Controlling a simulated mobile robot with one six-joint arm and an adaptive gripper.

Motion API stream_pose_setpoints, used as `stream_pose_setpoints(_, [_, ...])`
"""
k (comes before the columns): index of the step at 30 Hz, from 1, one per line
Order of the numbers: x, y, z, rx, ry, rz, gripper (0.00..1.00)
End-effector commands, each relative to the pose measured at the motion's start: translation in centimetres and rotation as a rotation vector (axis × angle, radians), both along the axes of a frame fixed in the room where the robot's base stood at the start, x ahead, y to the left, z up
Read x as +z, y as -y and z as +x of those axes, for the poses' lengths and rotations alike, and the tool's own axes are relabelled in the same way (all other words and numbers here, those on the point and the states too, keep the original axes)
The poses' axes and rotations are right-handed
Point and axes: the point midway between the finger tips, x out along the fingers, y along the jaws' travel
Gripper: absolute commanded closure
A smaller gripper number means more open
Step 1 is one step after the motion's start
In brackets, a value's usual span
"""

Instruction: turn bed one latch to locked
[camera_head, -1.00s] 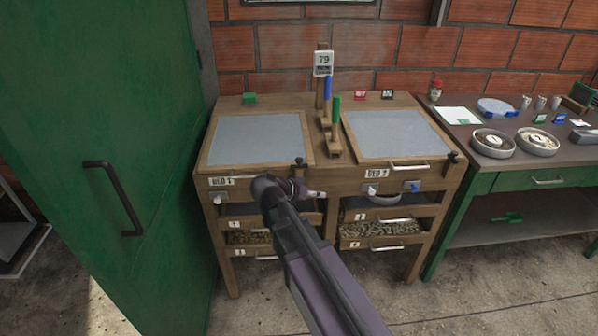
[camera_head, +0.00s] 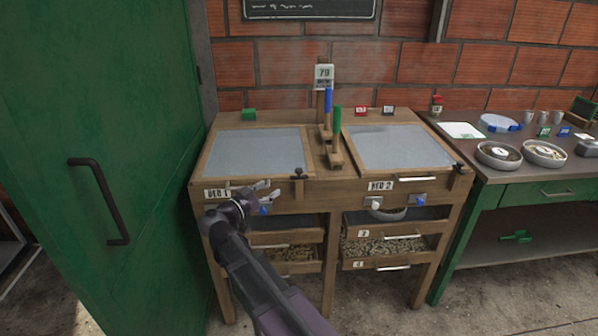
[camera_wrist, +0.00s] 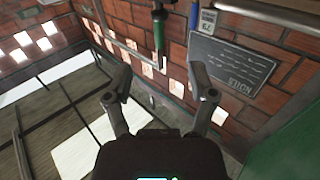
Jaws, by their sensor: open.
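Bed one (camera_head: 256,152) is the left grey-topped wooden bed, marked by the BED 1 label (camera_head: 217,194). A small dark latch (camera_head: 299,174) sits at its front right corner; I cannot tell its setting. My gripper (camera_head: 273,189) is open and empty in front of bed one's front board, to the left of and lower than the latch, apart from it. A blue knob (camera_head: 264,210) shows just below my fingers. In the wrist view my open fingers (camera_wrist: 160,78) have nothing between them, and I cannot make out the latch there.
Bed two (camera_head: 400,147) is to the right, with its own dark latch (camera_head: 458,168). Blue (camera_head: 328,99) and green (camera_head: 337,118) upright handles stand between the beds. A green door (camera_head: 95,150) is close on the left. Wooden trays (camera_head: 385,246) sit below.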

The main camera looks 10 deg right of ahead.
Motion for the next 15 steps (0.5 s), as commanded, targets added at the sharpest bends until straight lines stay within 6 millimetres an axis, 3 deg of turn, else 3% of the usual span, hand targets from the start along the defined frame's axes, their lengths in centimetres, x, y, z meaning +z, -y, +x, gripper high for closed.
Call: stream_pose_setpoints(15, [0.0, 2.3, 2.1, -0.003, -0.001, 0.0, 0.27])
